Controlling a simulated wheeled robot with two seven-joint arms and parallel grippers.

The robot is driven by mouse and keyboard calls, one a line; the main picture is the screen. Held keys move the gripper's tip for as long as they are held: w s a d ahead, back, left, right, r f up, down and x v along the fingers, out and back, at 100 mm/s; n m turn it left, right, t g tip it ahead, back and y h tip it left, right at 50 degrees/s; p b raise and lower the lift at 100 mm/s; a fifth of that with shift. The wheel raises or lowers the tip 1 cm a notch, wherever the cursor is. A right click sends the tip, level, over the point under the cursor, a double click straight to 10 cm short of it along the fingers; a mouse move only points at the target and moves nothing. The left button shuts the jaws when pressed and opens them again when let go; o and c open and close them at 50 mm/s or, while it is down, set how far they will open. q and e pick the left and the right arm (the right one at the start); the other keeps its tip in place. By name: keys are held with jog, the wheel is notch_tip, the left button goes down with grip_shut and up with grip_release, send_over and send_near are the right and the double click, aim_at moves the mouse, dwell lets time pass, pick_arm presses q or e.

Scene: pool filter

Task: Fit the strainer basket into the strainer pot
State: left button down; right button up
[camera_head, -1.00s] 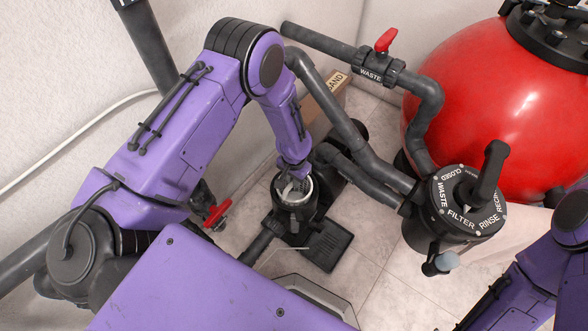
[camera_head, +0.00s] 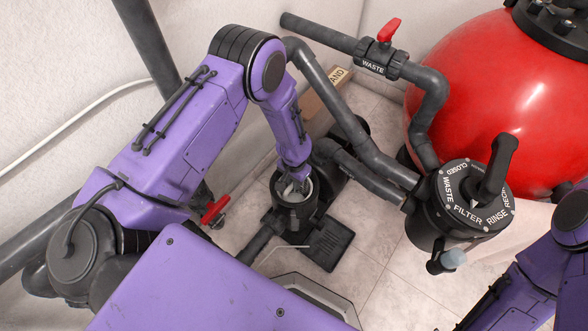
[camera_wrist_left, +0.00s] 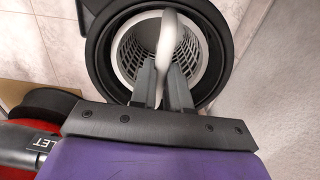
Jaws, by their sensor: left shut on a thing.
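The black strainer pot (camera_head: 296,216) stands on the floor in the middle of the head view, with its mouth up. The pale perforated strainer basket (camera_wrist_left: 132,48) sits inside the pot's black rim in the left wrist view, with a dark gap around it. My left gripper (camera_wrist_left: 163,75) is shut on the basket's white arched handle (camera_wrist_left: 167,35). In the head view my left gripper (camera_head: 291,186) reaches down into the pot's mouth and hides part of the basket. Whether the basket touches the pot's bottom is hidden. My right gripper is out of view.
A red-handled valve (camera_head: 214,210) stands close left of the pot. Grey pipes (camera_head: 345,125) run behind and right of it to the multiport valve (camera_head: 460,205). A red filter tank (camera_head: 480,90) fills the upper right. Floor tiles (camera_head: 385,275) at lower right are clear.

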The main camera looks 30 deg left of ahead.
pick_arm(q)
jog(key=shift+f+b, duration=0.8)
jog(key=shift+f, duration=0.5)
jog(key=shift+r, duration=0.1)
dwell(0.3)
jog(key=shift+f, duration=0.2)
jog(key=shift+f+b, duration=0.45)
jog(key=shift+f, duration=0.35)
dwell(0.6)
jog(key=c, duration=1)
grip_release()
